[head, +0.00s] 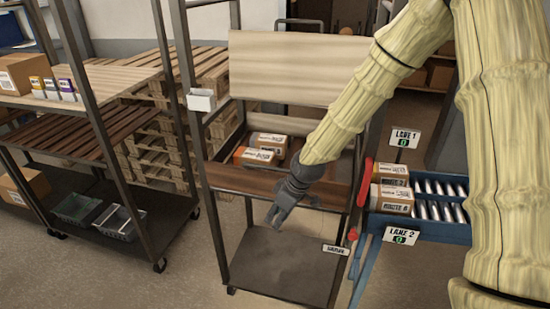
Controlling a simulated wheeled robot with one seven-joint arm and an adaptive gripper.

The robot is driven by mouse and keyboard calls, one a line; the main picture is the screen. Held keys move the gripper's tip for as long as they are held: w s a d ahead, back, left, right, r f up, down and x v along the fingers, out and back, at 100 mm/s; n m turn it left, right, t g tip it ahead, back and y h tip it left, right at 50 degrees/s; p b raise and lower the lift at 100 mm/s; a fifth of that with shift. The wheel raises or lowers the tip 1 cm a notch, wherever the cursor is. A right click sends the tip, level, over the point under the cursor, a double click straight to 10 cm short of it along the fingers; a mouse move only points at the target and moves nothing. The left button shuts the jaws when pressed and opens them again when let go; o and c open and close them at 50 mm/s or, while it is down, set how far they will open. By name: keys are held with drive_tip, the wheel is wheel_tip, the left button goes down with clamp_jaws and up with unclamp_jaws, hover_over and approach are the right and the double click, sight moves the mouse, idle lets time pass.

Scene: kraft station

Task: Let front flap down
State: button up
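A pale board (295,68), which may be the flap, stands upright across the upper part of the middle rack cart. A brown wooden strip (240,178) runs along the front of the cart's middle shelf; I cannot tell whether it is hinged. My gripper (279,218) points down in front of this strip, above the dark bottom shelf (272,268). It is well below the pale board and apart from it. Nothing shows in its fingers; their gap is too small to judge. My arm hides the right part of the middle shelf and the board's right edge.
Parcels (254,156) lie on the cart's middle shelf. A blue roller conveyor (440,200) with parcels (391,196) and lane signs stands close at the right. A second rack (105,130) stands left. Floor shows between the racks.

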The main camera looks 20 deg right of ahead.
sight(275, 169)
drive_tip(key=w+d+r+n+t+p, duration=0.1)
drive_tip(key=w+d+r+n, duration=0.15)
drive_tip(key=r, duration=0.75)
drive_tip(key=w+d+r+n+p, duration=0.1)
drive_tip(key=w+d+r, duration=0.25)
drive_tip(key=r, duration=0.75)
drive_tip(key=shift+w+a+r+p+x, duration=0.15)
drive_tip(key=shift+p+x, duration=0.3)
drive_tip(key=shift+x, duration=1.4)
drive_tip(key=shift+w+p+x, duration=0.15)
drive_tip(key=shift+p+x, duration=0.35)
drive_tip(key=shift+x, duration=1.4)
drive_tip(key=shift+w+a+r+p+x, duration=0.15)
drive_tip(key=shift+p+x, duration=0.3)
drive_tip(key=shift+x, duration=1.4)
drive_tip(key=shift+c, duration=0.4)
clamp_jaws()
